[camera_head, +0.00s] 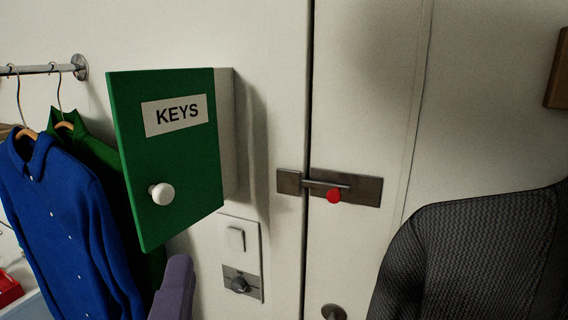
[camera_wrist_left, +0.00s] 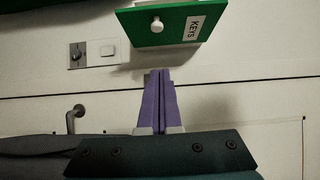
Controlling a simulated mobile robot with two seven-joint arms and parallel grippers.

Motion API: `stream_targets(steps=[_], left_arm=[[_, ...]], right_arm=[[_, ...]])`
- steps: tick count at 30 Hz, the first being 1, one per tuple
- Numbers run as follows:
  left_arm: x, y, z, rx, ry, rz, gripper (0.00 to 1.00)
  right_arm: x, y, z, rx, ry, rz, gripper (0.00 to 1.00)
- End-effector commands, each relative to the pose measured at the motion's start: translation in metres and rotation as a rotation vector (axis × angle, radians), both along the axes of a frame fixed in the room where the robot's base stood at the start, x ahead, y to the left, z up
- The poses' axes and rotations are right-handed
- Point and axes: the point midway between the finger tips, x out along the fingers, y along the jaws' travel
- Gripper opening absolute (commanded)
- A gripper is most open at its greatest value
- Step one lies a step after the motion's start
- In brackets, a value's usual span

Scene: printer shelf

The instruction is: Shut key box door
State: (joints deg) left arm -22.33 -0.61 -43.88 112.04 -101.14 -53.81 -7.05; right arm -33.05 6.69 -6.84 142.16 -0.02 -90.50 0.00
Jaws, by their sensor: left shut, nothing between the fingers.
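The key box has a green door (camera_head: 180,140) with a KEYS label and a white knob (camera_head: 161,193). In the head view, its left edge looks larger and nearer than its right edge, so it appears swung out from the pale box side (camera_head: 229,135). The door's inside is hidden. The green door also shows in the left wrist view (camera_wrist_left: 170,25), beyond my fingertips. My left gripper (camera_head: 179,262) has purple fingers, below the door's lower edge. In the left wrist view my left gripper (camera_wrist_left: 160,72) is shut and empty, apart from the door in that picture.
Blue (camera_head: 65,220) and green (camera_head: 95,150) shirts hang left of the box. A switch panel (camera_head: 240,255) is on the wall below it. A latch with a red knob (camera_head: 334,196) is to the right. A dark textured shape (camera_head: 480,260) fills the lower right.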

Motion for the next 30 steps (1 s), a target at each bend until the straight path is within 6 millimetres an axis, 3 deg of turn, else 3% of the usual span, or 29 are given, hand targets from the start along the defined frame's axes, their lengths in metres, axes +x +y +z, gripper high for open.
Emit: stream_targets(steps=[5, 16, 22, 30], left_arm=[[0.023, 0.006, 0.004, 0.003, -0.002, 0.003, 0.0], [0.098, 0.025, 0.003, 0.001, -0.001, 0.003, 0.0], [0.111, 0.05, 0.001, 0.001, 0.001, 0.002, 0.0], [0.115, 0.059, -0.002, -0.003, 0.001, 0.003, 0.0]], right_arm=[[-0.003, 0.0, 0.012, 0.0, 0.009, 0.001, 0.71], [-0.003, -0.001, 0.044, -0.004, 0.01, 0.004, 0.71], [-0.003, -0.001, 0.061, -0.006, 0.008, 0.004, 0.71], [-0.002, -0.001, 0.063, -0.006, 0.006, 0.005, 0.71]])
